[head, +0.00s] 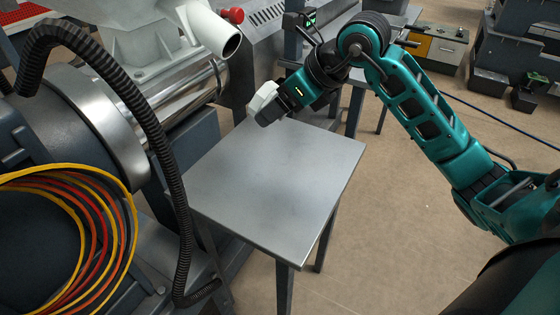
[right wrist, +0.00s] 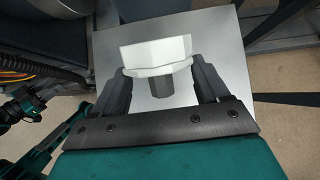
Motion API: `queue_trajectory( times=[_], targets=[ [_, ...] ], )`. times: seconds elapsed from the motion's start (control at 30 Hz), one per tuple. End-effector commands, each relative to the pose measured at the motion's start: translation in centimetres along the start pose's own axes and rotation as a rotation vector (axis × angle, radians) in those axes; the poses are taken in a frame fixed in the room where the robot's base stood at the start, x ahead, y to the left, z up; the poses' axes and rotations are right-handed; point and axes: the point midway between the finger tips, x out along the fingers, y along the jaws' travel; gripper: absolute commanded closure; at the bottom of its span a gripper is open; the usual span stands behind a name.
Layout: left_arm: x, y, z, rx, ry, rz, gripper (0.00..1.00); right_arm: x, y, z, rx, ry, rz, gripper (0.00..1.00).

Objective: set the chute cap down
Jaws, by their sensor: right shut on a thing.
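The chute cap is a pale, white angular piece with a flange and a dark grey stub. In the head view the cap (head: 262,96) shows at the far edge of the grey metal table (head: 265,185). In the right wrist view the cap (right wrist: 155,52) sits between the fingers, with the table top (right wrist: 222,52) behind it. My right gripper (head: 268,112) is shut on the cap; its two dark fingers flank it in the right wrist view (right wrist: 158,85). I cannot tell whether the cap touches the table.
The extruder with a white spout (head: 230,42) and a black corrugated hose (head: 165,140) stands left of the table. Coiled orange and yellow cables (head: 75,240) hang at the left. Most of the table top is bare. Open floor lies to the right.

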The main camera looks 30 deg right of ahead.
Motion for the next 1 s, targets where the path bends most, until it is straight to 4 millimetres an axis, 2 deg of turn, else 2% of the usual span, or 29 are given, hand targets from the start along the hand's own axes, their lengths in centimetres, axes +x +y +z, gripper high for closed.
queue_trajectory(
  times=[0.03,0.1,0.3,0.53,0.77,1.0],
  targets=[
    [0.4,0.1,0.6,-0.001,-0.005,0.003,0.57,1.4,0.1,-1.4,0.004,0.003,0.005,0.57],
    [0.6,0.2,0.9,-0.002,-0.007,0.007,0.57,2.8,0.1,-2.6,0.004,0.003,0.004,0.57],
    [0.8,0.7,0.8,-0.013,-0.004,0.017,0.57,5.5,0.0,-4.9,0.002,0.000,0.001,0.57],
    [0.9,1.1,0.3,-0.020,0.009,0.024,0.57,6.6,0.0,-5.9,0.001,-0.001,0.000,0.57],
    [1.5,1.2,1.2,-0.018,-0.004,0.028,0.57,9.1,0.0,-8.2,0.002,-0.001,0.000,0.57],
    [1.4,1.2,0.7,-0.017,0.004,0.030,0.57,9.1,0.0,-8.2,-0.001,-0.002,-0.001,0.57]
  ],
)
